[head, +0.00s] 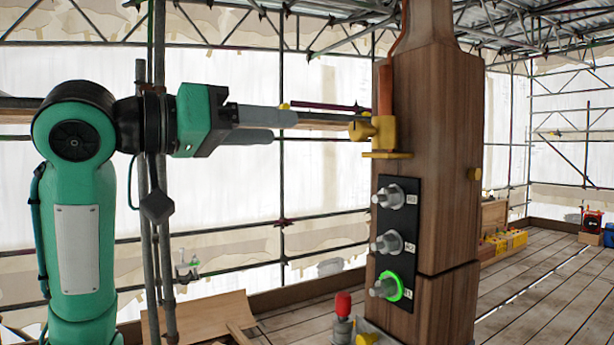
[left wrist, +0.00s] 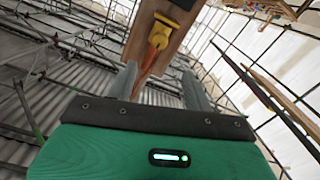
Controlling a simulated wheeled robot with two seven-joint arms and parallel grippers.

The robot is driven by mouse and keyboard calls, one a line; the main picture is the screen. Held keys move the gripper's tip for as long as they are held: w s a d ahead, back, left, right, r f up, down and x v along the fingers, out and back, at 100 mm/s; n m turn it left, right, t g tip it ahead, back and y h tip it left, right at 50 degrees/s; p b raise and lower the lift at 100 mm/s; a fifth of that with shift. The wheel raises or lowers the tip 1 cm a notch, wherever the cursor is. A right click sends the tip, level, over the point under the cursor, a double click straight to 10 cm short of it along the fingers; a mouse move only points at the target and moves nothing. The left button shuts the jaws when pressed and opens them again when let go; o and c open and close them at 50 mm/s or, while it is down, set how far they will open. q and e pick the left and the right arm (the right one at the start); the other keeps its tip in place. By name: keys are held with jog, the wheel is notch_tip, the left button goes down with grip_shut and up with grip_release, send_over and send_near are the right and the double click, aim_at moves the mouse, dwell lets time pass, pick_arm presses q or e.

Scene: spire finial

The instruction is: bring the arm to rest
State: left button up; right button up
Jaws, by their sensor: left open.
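My left arm (head: 80,200) is green and comes in from the left in the head view, its wrist stretched out level to the right. My left gripper (head: 286,127) is open, its two grey fingers apart with nothing between them. It points toward the wooden post (head: 437,120) and stops short of the yellow bracket (head: 384,132) on it. The left wrist view shows both fingers (left wrist: 158,68) apart, with the post (left wrist: 150,22), bracket (left wrist: 177,22) and an orange-brown strip (left wrist: 150,60) beyond. My right gripper is out of view.
A black panel (head: 398,216) on the post carries three grey knobs; the lowest has a glowing green ring (head: 396,288). Scaffold poles (head: 142,180) stand close behind my left arm. A red-topped fitting (head: 343,304) is at the post's foot. Open plank floor (head: 550,290) lies right.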

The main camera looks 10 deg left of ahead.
pick_arm(q)
jog(key=w+f+n+g+y, duration=0.1)
jog(key=w+f+y, duration=0.3)
jog(key=f, duration=1.3)
jog(key=w+f+n+y, duration=0.15)
jog(key=w+f, duration=0.55)
jog(key=f, duration=0.9)
jog(key=s+a+f+n+g+y, duration=0.1)
jog(key=s+f, duration=0.2)
jog(key=f, duration=0.7)
jog(key=s+f+g+y, duration=0.1)
jog(key=s+f+y, duration=0.15)
jog(key=f, duration=0.85)
jog(key=s+a+f+g+y, duration=0.2)
jog(key=s+a+f+g, duration=0.1)
jog(key=s+f, duration=0.9)
jog(key=s+a+f+g+y, duration=0.25)
jog(key=s+f, duration=0.65)
jog(key=s, duration=0.6)
notch_tip(320, 180, down, 31)
jog(key=g+b, duration=0.1)
jog(key=g, duration=0.1)
jog(key=s+a+f+g+b, duration=0.1)
jog(key=s+a+f, duration=0.2)
jog(key=s+f, duration=1.6)
notch_tip(320, 180, down, 3)
jog(key=shift+a+h, duration=0.2)
jog(key=shift+h, duration=0.15)
